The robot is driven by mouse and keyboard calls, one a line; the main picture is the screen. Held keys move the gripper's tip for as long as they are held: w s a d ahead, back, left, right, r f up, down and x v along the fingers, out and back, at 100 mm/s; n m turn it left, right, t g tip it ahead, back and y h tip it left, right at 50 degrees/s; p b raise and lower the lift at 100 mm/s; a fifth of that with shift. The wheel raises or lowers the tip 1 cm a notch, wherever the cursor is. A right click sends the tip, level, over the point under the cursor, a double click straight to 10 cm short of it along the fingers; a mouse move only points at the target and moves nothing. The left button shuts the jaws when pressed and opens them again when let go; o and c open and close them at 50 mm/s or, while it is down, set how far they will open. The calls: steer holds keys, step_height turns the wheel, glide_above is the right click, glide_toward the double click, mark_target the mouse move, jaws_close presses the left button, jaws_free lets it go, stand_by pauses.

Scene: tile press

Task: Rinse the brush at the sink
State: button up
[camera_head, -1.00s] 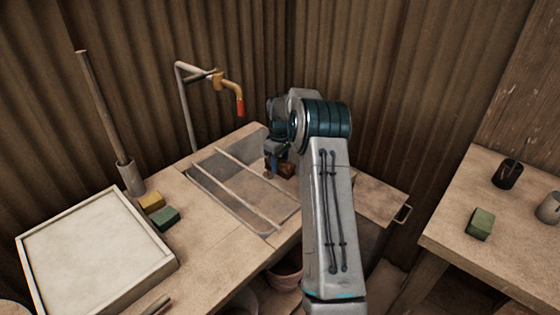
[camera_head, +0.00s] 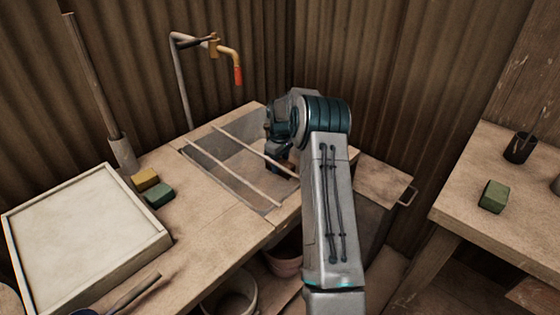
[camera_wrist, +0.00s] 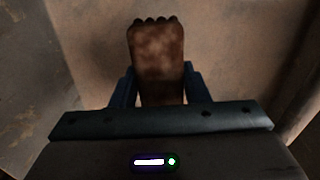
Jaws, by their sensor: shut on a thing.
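The sink (camera_head: 205,163) is a grey basin set into the wooden counter, with two bars across it. A bent-pipe faucet with an orange-red tip (camera_head: 238,75) stands behind it. My gripper (camera_wrist: 160,98) is shut on the brush (camera_wrist: 158,62), a reddish-brown block with dark tufts at its far end in the wrist view. In the head view my gripper is at the right side of the basin, mostly behind my arm, and the brush is largely hidden. I cannot tell whether the brush touches the basin.
A framed white slab (camera_head: 80,230) lies on the counter at left, with a yellow block (camera_head: 145,179) and a green block (camera_head: 159,195) beside it. A second table at right holds another green block (camera_head: 494,196) and a dark cup (camera_head: 520,148). Buckets stand below the counter.

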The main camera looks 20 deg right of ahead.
mark_target(280, 161)
steer(key=shift+f+b, duration=2.35)
steer(key=shift+f, duration=1.55)
steer(key=shift+r, duration=0.1)
step_height(280, 161, up, 22)
steer(key=p, duration=1.5)
stand_by(1.6)
